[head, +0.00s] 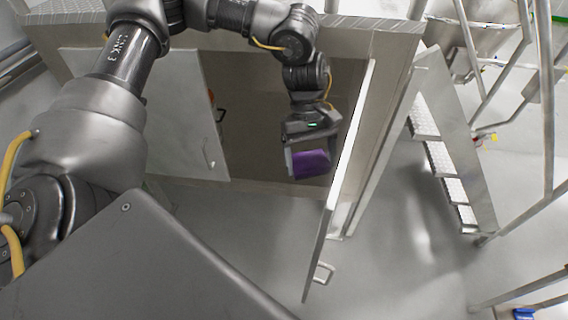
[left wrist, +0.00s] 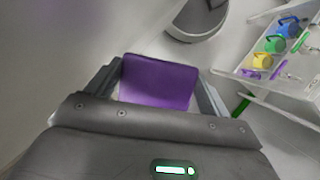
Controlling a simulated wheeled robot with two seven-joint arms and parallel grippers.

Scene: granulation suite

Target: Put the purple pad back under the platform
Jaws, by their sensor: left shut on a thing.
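The purple pad (head: 311,164) is held between the fingers of my left gripper (head: 312,168), in front of the open space under the platform (head: 375,24). In the left wrist view the pad (left wrist: 158,84) spans the gap between both fingers of the left gripper (left wrist: 158,90). The platform is a grey metal cabinet with a treaded top. Its right door (head: 346,150) stands swung out, close to the right of the gripper. Its left door (head: 182,105) is a pale panel left of the opening. My right gripper is not in view.
Metal steps (head: 440,160) stand right of the platform, with pipes and railings beyond. A door handle (head: 324,273) sticks out low on the right door. The floor (head: 255,235) before the opening is clear. The left wrist view shows a pale rack (left wrist: 303,62) with several coloured items.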

